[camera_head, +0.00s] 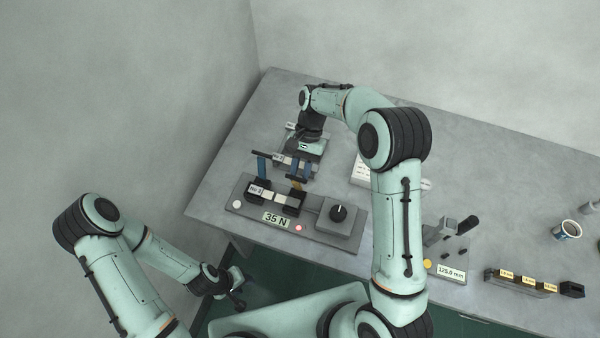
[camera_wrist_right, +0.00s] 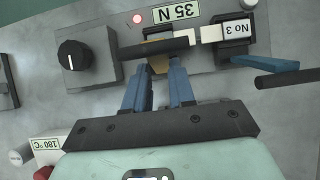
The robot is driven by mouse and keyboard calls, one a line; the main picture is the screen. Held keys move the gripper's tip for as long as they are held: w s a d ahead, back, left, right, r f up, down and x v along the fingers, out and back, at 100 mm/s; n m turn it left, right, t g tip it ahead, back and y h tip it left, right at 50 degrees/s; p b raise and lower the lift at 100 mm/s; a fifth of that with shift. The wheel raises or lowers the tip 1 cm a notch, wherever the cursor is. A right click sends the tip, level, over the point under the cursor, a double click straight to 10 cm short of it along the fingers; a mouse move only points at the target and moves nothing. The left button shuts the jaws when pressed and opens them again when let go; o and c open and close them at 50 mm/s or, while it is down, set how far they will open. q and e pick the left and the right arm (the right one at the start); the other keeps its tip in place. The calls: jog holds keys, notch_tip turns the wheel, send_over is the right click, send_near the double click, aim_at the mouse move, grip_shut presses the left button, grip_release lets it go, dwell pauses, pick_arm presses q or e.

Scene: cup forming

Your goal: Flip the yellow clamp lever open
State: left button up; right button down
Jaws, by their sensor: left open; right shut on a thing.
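The yellow clamp lever (camera_head: 297,185) shows only as a small yellow-tan piece at the right end of the grey fixture. In the right wrist view the yellow lever (camera_wrist_right: 158,65) is between the blue fingertips, largely hidden by them. My right gripper (camera_head: 299,178) reaches down over the fixture from behind and is shut on this lever; its fingers also show in the wrist view (camera_wrist_right: 160,78). A dark bar (camera_wrist_right: 155,47) lies just beyond the fingertips. My left gripper (camera_head: 236,288) is open and empty, low in front of the table.
The fixture base (camera_head: 240,206) carries a 35 N label (camera_head: 276,219), a No 3 label, a blue lever (camera_head: 262,167) at left and a black knob (camera_head: 338,213) at right. A 125.0 mm gauge (camera_head: 450,256), a block rack (camera_head: 520,283) and a cup (camera_head: 567,230) stand further right.

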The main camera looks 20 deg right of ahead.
pick_arm(q)
jog(key=shift+w+d+r, duration=0.15)
jog(key=shift+w+d, duration=0.15)
jog(key=shift+w, duration=0.15)
pick_arm(e)
jog(key=shift+w+d+f+g+y, duration=0.45)
jog(key=shift+w+f+g+y, duration=0.1)
jog(key=shift+g, duration=0.25)
jog(key=shift+w+d+f+g+y, duration=0.4)
jog(key=shift+g+y, duration=0.15)
jog(key=shift+g, duration=0.25)
jog(key=shift+f, duration=0.1)
jog(key=c, duration=0.9)
grip_release()
jog(key=shift+g, duration=0.3)
jog(key=shift+w, duration=0.1)
pick_arm(q)
jog(key=shift+w, duration=0.1)
pick_arm(e)
jog(key=shift+a+r, duration=0.1)
jog(key=shift+r, duration=0.2)
